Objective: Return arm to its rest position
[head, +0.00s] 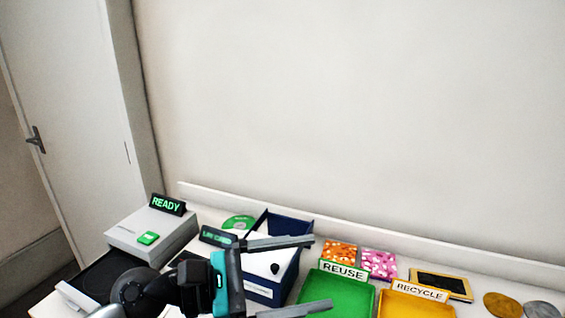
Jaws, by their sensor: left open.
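My left gripper (306,274) comes in from the lower left in the head view. Its two fingers point right and stand well apart, with nothing between them that it holds. The lower finger ends near the left edge of a green tray (345,292) labelled REUSE. I cannot tell how high the gripper is above the table. My right gripper is not in view.
A grey device (150,232) with a READY sign stands at the left. Orange and pink patterned squares lie behind the trays. A wall closes off the back.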

